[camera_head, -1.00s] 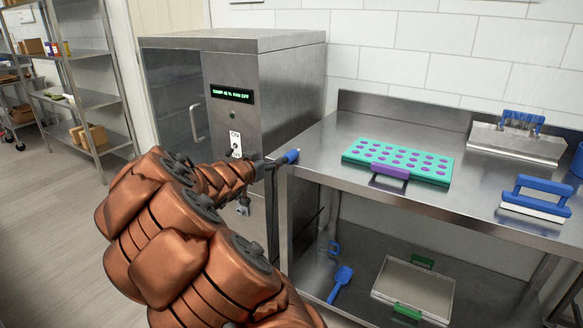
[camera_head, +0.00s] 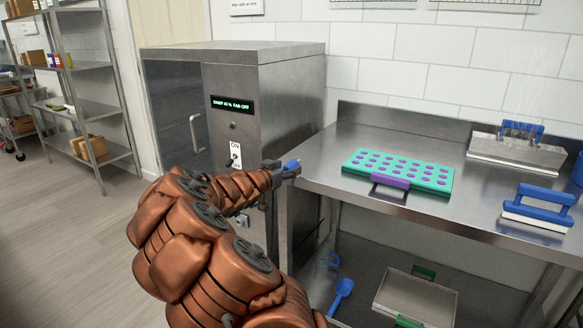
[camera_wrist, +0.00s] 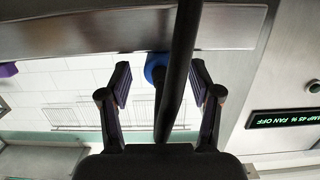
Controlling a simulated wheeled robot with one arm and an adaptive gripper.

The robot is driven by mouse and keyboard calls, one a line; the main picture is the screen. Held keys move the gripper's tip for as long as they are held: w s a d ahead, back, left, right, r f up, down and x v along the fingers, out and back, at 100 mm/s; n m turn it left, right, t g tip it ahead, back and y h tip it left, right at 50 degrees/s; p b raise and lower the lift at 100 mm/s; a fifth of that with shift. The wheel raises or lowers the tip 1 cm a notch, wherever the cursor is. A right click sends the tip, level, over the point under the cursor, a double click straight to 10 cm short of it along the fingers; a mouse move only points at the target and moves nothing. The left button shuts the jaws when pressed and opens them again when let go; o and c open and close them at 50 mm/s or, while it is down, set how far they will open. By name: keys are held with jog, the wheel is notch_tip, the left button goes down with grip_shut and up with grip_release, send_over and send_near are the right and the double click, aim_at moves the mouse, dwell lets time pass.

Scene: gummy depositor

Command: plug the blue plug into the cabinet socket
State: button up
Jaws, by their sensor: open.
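The blue plug (camera_head: 291,164) is at the left front corner of the steel table. In the wrist view its round blue body (camera_wrist: 156,66) shows between my fingers, with a thick black cable running across the view. My gripper (camera_head: 284,170) is at that corner, beside the plug. It is open, with a finger on each side of the plug (camera_wrist: 160,88) and gaps visible. The steel cabinet (camera_head: 277,95) stands left of the table. A small fitting low on its front (camera_head: 243,221), perhaps the socket, is partly hidden by my arm.
The table (camera_head: 330,160) holds a teal mould tray (camera_head: 398,168) with a purple handle and blue-handled scrapers (camera_head: 541,205). The lower shelf holds a blue scoop (camera_head: 341,292) and a pale tray (camera_head: 415,300). The cabinet has an ON switch (camera_head: 235,155). Floor at left is clear.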

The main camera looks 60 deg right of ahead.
aim_at(290, 162)
jog(key=shift+w+d+f, duration=0.1)
jog(key=shift+d+f, duration=0.05)
jog(key=shift+d, duration=0.65)
jog(key=shift+d+f, duration=0.1)
jog(key=shift+d, duration=0.7)
grip_shut()
jog(key=shift+r, duration=0.1)
jog(key=shift+r+p, duration=0.3)
jog(key=shift+r, duration=1.25)
jog(key=shift+a+r, duration=0.2)
jog(key=shift+a, duration=0.1)
jog(key=a+r, duration=0.1)
jog(key=a, duration=1.4)
jog(key=shift+s+a+r, duration=0.2)
jog(key=shift+s, duration=0.15)
